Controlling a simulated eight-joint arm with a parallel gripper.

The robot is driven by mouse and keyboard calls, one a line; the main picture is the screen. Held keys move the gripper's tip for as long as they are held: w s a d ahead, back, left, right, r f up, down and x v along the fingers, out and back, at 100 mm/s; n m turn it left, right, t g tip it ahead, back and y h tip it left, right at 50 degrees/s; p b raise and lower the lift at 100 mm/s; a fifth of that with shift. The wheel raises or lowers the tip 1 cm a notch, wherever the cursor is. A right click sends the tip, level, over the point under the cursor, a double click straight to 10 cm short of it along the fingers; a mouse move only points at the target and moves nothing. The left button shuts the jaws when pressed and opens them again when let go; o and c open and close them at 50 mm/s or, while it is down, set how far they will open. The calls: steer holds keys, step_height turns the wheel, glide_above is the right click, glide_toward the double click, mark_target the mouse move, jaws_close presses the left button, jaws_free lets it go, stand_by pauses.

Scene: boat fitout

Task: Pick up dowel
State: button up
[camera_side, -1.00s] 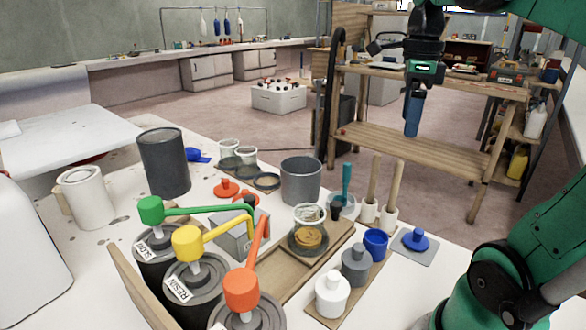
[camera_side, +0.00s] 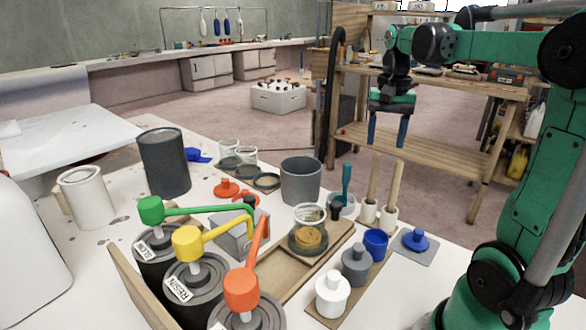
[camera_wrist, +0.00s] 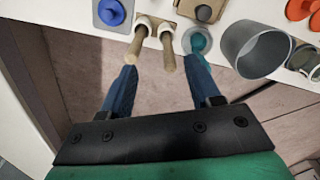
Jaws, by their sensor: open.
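Two light wooden dowels stand upright, leaning slightly, in white cup-like holders near the table's back edge. The left dowel (camera_side: 373,178) and the right dowel (camera_side: 393,182) show side by side; the task does not say which one. In the wrist view one dowel (camera_wrist: 137,43) is at the left and the other dowel (camera_wrist: 168,52) is near the middle, between the lines of the fingers. My gripper (camera_side: 387,146), with blue fingers, is open and empty above and beyond the dowels, apart from them. It also shows in the wrist view (camera_wrist: 160,68).
A teal-handled tool (camera_side: 346,178) stands in a clear cup left of the dowels. A grey cup (camera_side: 301,182), a blue cup (camera_side: 376,243) and a blue-knobbed pad (camera_side: 416,241) are nearby. Pump cans (camera_side: 194,279) stand in front. Air around the dowel tops is clear.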

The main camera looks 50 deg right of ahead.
mark_target(376, 170)
steer(key=f+n, duration=0.1)
steer(key=n, duration=0.1)
steer(key=w+d+f+n, duration=0.1)
steer(key=n, duration=0.2)
steer(key=f+n, duration=0.1)
steer(key=n, duration=0.2)
steer(key=shift+w+d+f, duration=0.3)
steer(key=shift+w+d, duration=0.05)
steer(key=shift+n, duration=0.3)
steer(key=shift+f, duration=2.8)
steer(key=shift+c, duration=0.3)
jaws_close()
